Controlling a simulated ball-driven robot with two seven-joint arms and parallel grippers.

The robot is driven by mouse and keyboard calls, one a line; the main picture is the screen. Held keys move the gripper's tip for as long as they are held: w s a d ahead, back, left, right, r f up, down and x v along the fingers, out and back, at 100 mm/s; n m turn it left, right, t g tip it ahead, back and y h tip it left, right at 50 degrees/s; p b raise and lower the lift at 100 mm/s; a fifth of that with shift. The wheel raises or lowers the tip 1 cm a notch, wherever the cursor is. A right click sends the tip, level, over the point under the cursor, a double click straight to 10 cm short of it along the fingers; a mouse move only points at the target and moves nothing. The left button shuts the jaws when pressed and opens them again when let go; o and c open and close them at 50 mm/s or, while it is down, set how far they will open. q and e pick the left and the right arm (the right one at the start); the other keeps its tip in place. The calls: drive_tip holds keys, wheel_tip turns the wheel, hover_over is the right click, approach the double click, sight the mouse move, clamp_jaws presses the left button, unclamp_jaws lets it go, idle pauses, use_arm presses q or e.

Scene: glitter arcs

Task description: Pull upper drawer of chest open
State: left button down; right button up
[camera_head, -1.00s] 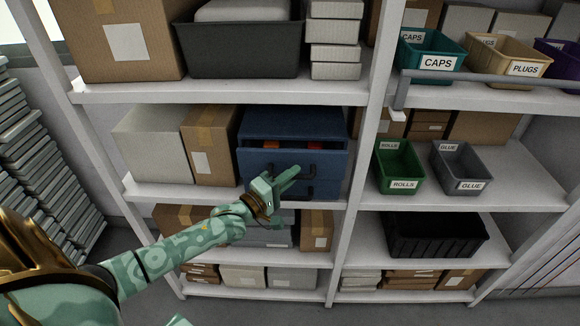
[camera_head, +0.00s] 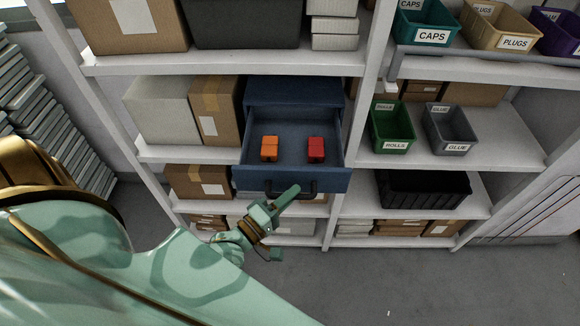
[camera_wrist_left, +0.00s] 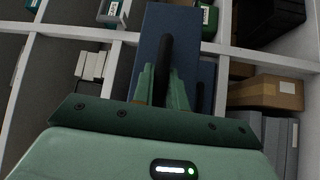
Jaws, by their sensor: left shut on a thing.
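The blue chest (camera_head: 295,92) stands on the middle shelf. Its upper drawer (camera_head: 290,180) is pulled far out toward me. An orange block (camera_head: 269,149) and a red block (camera_head: 316,149) lie inside it. My left gripper (camera_head: 285,197) is at the drawer's front, at its dark handle (camera_head: 305,190). In the left wrist view the fingers (camera_wrist_left: 163,85) are shut on the handle, a dark bar (camera_wrist_left: 163,62) against the blue drawer front (camera_wrist_left: 180,25). The chest's lower part is hidden under the open drawer in the head view. My right gripper is not in view.
Cardboard boxes (camera_head: 212,112) stand left of the chest. A shelf post (camera_head: 358,100) is close on the right, with green (camera_head: 391,130) and grey (camera_head: 449,130) bins beyond it. Grey floor (camera_head: 420,285) is open in front of the shelves.

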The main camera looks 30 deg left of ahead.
use_arm(q)
drive_tip(key=shift+s+f, duration=0.1)
drive_tip(key=c, duration=1.4)
unclamp_jaws()
drive_tip(key=b+v, duration=0.1)
drive_tip(key=v, duration=1.5)
drive_tip(key=shift+s+b, duration=0.2)
drive_tip(key=shift+b, duration=0.1)
